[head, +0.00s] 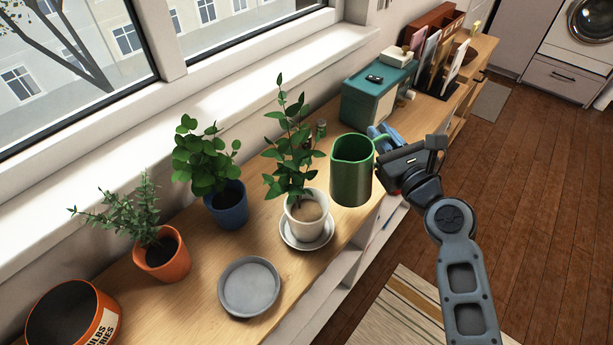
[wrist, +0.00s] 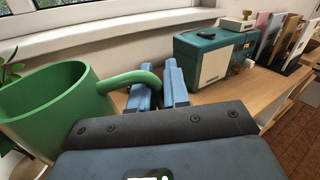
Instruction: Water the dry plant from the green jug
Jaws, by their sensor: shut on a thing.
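My gripper (head: 385,147) is shut on the handle of the green jug (head: 351,172) and holds it upright in the air, just right of the plant in the white pot. The jug also shows at the left of the wrist view (wrist: 52,108), its handle reaching to my blue fingers (wrist: 158,88). The plant in the white pot (head: 306,222) has pale, dry-looking soil and stands on a white saucer. The plant in the blue pot (head: 227,207) and the plant in the orange pot (head: 162,259) have dark soil. What the jug contains is hidden.
An empty grey saucer (head: 249,288) lies in front of the pots. An orange tin (head: 70,318) stands at the near left. A teal box (head: 378,94) and an upright file rack (head: 437,80) stand farther along the wooden sideboard, with the window sill behind.

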